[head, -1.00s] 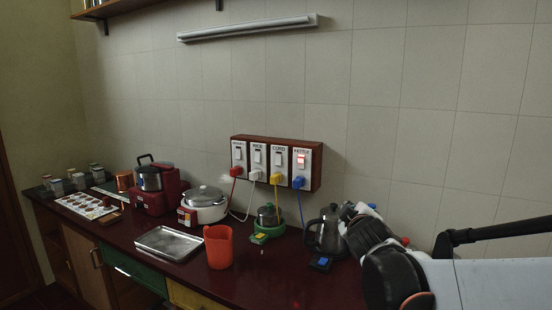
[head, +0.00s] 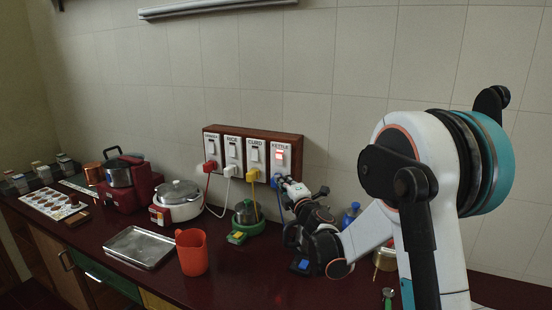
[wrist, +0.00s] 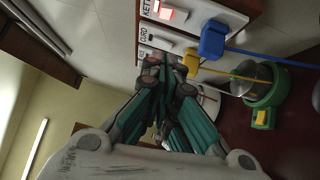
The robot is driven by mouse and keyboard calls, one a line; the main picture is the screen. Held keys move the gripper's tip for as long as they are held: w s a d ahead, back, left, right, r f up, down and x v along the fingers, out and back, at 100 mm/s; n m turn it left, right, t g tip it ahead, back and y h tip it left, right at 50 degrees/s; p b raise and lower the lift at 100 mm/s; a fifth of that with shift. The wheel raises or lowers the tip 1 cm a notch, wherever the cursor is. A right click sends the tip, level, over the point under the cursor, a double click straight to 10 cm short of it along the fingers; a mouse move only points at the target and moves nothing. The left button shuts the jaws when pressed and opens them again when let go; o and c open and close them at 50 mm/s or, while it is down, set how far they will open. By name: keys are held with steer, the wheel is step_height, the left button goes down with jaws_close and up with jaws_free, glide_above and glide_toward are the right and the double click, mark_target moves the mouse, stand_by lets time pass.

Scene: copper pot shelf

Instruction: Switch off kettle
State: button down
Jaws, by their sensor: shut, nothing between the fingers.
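The kettle switch (head: 281,154) glows red at the right end of the wall switchboard (head: 241,132), under a "KETTLE" label. It also shows lit at the top of the wrist view (wrist: 173,14). My gripper (head: 289,184) is shut and empty, just below the kettle switch by the blue plug (head: 275,182). In the wrist view my gripper (wrist: 170,66) points up toward the board, with its tips below the lit switch; I cannot tell whether they touch the board. The kettle is mostly hidden behind my arm; its blue base tag (head: 301,265) shows.
The rice and curd switches sit left of the kettle switch, with a yellow plug (wrist: 191,61) below. A green-based pot (head: 246,214), a white cooker (head: 177,203), an orange jug (head: 192,253) and a metal tray (head: 141,247) stand on the dark red counter.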

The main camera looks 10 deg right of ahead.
steer(key=shift+w+a, duration=0.1)
steer(key=shift+w, duration=0.05)
steer(key=b, duration=0.2)
glide_toward(278, 161)
steer(key=w+a, duration=0.1)
steer(key=w+a+r, duration=0.1)
steer(key=w, duration=0.1)
steer(key=w+a+r, duration=0.1)
steer(key=shift+w+a, duration=0.15)
steer(key=shift+w, duration=0.2)
steer(key=shift+w+d+r, duration=0.1)
steer(key=shift+w+d, duration=0.2)
steer(key=shift+w, duration=0.15)
steer(key=shift+w+d+r, duration=0.2)
steer(key=shift+w+r, duration=0.05)
